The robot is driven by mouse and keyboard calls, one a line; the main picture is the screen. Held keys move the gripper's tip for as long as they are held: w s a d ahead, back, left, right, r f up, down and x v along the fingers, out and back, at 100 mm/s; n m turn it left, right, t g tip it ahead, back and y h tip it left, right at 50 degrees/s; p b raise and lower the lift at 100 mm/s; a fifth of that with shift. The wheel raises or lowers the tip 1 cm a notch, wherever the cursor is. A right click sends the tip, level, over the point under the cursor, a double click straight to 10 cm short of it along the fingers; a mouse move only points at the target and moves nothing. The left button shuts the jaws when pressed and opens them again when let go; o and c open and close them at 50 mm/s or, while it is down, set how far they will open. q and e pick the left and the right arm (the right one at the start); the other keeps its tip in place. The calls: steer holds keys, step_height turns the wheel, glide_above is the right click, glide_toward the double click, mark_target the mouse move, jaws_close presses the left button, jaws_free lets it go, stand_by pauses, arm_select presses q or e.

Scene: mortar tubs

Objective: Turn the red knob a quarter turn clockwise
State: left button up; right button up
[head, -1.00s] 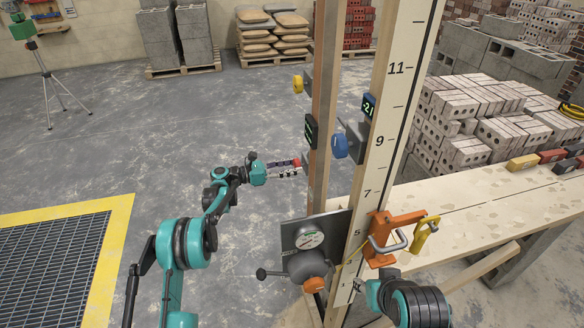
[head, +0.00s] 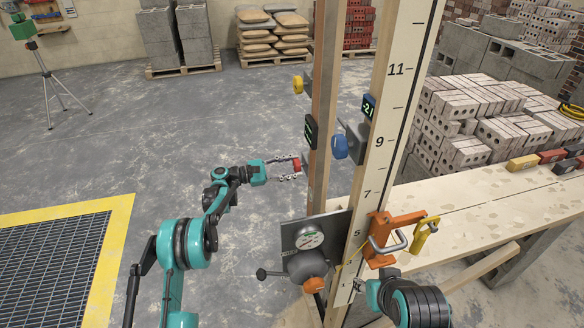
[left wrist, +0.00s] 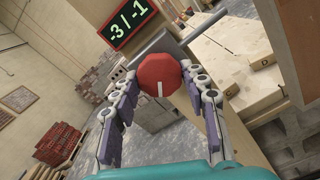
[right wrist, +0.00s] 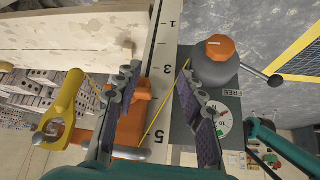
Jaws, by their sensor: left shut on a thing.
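The red knob (left wrist: 160,75) is faceted, with a short white line that points nearly straight down in the left wrist view. It shows small beside the wooden post in the head view (head: 297,165). My left gripper (left wrist: 158,80) has one finger on each side of the knob and is shut on it. In the head view my left gripper (head: 292,168) reaches the knob from the left.
A gauge box (head: 314,236) with a lever and orange knob (head: 314,285) stands at the post's foot. An orange clamp (head: 384,236) and yellow hook (head: 425,235) are near my right arm. A blue knob (head: 340,146) and yellow knob (head: 298,84) stick out higher up.

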arm_select(q)
steer(key=m, duration=0.5)
steer(key=shift+m, duration=2.6)
steer(key=o, duration=1.2)
steer(key=shift+c, duration=0.2)
steer(key=v, duration=1.2)
